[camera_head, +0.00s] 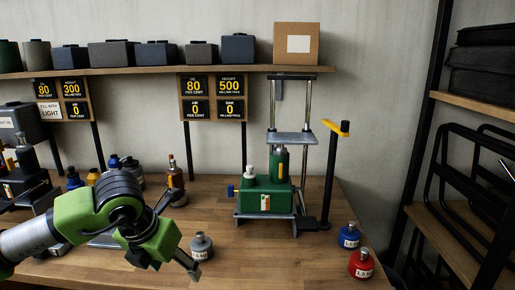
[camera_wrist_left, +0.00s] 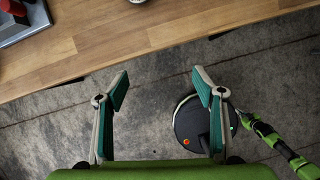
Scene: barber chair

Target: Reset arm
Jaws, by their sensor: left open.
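My left gripper (camera_head: 180,238) reaches in from the left over the front of the wooden workbench (camera_head: 240,262). It is open, with its fingers spread apart and nothing between them. In the left wrist view the open fingers (camera_wrist_left: 160,80) point toward the bench edge, above the grey floor. A green hydraulic jack (camera_head: 265,200) stands in a metal frame on the bench, right of the gripper and apart from it. A black upright arm with a yellow top (camera_head: 331,180) stands at its right. My right gripper does not show.
A grey bottle (camera_head: 201,246) stands close to the gripper's right. Blue (camera_head: 349,236) and red (camera_head: 361,264) bottles stand at the right end of the bench. Several bottles and devices crowd the left. A shelf with boxes (camera_head: 297,44) runs above. A black rack (camera_head: 470,200) stands at right.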

